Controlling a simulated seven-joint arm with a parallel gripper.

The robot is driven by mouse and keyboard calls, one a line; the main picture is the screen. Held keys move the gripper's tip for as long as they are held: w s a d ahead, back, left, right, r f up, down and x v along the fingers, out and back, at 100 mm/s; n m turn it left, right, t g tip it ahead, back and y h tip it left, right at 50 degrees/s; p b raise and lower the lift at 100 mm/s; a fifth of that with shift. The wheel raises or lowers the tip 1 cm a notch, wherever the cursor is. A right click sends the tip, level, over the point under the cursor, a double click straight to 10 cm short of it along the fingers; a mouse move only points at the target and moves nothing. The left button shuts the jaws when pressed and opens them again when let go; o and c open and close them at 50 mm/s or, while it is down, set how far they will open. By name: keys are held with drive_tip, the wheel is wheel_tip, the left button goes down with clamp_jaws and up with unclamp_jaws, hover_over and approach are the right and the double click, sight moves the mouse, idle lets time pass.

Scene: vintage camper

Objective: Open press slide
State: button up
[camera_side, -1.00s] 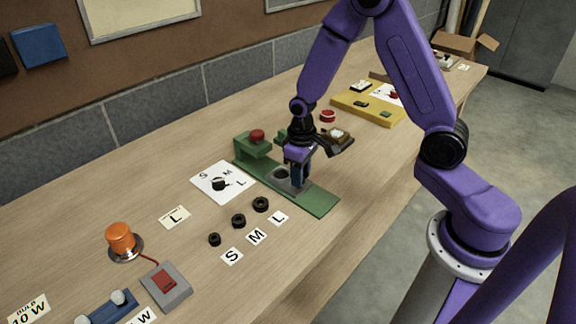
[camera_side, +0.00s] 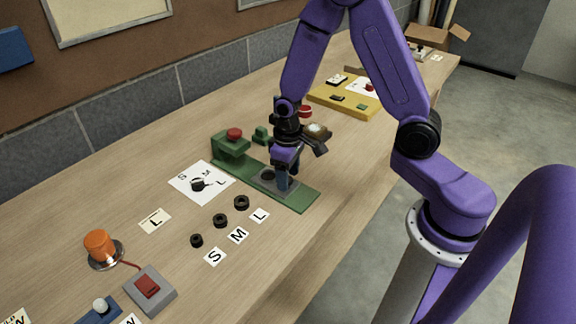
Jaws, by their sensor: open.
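The green press (camera_side: 230,147) stands on the bench, with a red knob (camera_side: 234,133) on its raised block. Its long green base (camera_side: 303,200) runs to the lower right. A grey slide (camera_side: 262,184) with a dark round hole lies on this base, out from under the block. My gripper (camera_side: 284,184) points down over the slide's right part. Its fingers are open around or beside a blue-grey upright part there. The fingers hide much of that part, and I cannot tell whether they touch it.
A white S-M-L sheet (camera_side: 201,182) lies left of the press. Several black rings (camera_side: 220,220) and letter cards (camera_side: 238,234) lie in front. An orange lamp (camera_side: 101,246) and red switch box (camera_side: 149,290) are at lower left. A yellow tray (camera_side: 345,101) is behind.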

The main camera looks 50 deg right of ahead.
wheel_tip(320, 180, up, 17)
drive_tip(key=shift+r, duration=0.2)
idle(0.5)
drive_tip(key=shift+a, duration=0.1)
drive_tip(key=s+a+f+n, duration=0.1)
drive_tip(key=s+n, duration=0.4)
drive_tip(key=s, duration=0.6)
drive_tip(key=s+a+f+n, duration=0.1)
drive_tip(key=s+a+n, duration=0.2)
drive_tip(key=s, duration=0.8)
drive_tip(key=shift+n, duration=1)
